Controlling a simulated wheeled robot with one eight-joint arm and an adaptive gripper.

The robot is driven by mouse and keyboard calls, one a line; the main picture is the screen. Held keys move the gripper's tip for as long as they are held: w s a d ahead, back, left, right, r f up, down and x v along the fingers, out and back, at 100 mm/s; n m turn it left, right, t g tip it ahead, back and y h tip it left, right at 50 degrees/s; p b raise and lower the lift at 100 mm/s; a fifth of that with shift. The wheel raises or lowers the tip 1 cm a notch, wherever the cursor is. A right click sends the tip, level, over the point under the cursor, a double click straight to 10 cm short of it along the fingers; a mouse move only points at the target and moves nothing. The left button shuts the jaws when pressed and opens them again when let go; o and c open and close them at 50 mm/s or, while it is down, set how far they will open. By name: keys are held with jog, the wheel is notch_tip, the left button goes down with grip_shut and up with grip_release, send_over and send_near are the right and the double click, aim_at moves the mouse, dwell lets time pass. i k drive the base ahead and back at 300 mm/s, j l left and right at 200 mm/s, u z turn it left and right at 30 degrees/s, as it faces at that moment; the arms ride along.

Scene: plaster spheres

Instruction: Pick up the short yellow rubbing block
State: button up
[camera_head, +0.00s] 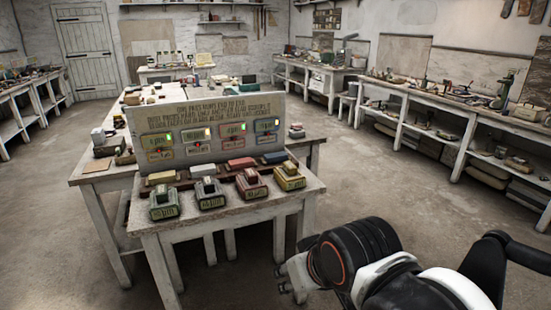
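A yellow block (289,178) with a raised top sits at the right end of the front row on the near table. A red block (251,185), a dark grey block (209,195) and a green block (163,204) stand to its left in the same row. My gripper (288,278) is at the lower middle, in front of and below the table's right corner, well apart from the blocks. Its fingertips are small and seen from the side, so its opening is unclear.
Behind the row lie flatter blocks, including a red one (241,163) and a whitish one (203,171), before an upright lettered board (215,128). The near table (240,218) has a bare front strip. Open floor (400,185) lies right, bounded by a long workbench (440,128).

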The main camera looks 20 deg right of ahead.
aim_at(288, 167)
jog(key=i+l+z, duration=0.1)
jog(key=i+z, duration=0.2)
jog(key=i, duration=0.5)
jog(key=i+j+z, duration=0.1)
jog(key=i+z, duration=0.2)
jog(key=i, duration=0.5)
